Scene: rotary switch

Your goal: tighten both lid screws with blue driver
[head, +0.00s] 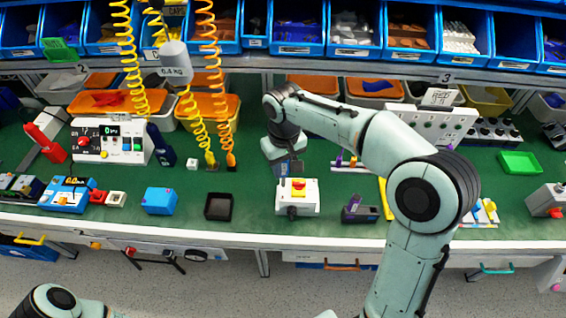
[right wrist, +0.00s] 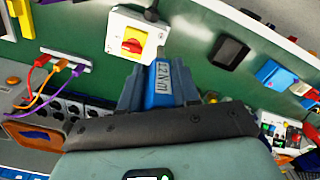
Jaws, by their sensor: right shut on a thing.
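A white rotary switch box (head: 311,205) with a red knob on a yellow plate stands near the front of the green bench. It also shows in the right wrist view (right wrist: 117,38). Its lid screws are too small to make out. My right gripper (head: 287,168) is just behind the box. In the right wrist view my right gripper (right wrist: 160,88) is shut on a blue driver (right wrist: 163,90) with a "1.2 N·m" label. The driver's front end is by a corner of the lid; I cannot tell whether it touches a screw. My left gripper is outside the view.
A black square tray (head: 219,206) and a blue box (head: 159,200) stand left of the switch box. A dark device (head: 360,212) stands to its right. Yellow and orange coiled cords (head: 213,90) hang at the left. Bins line the back.

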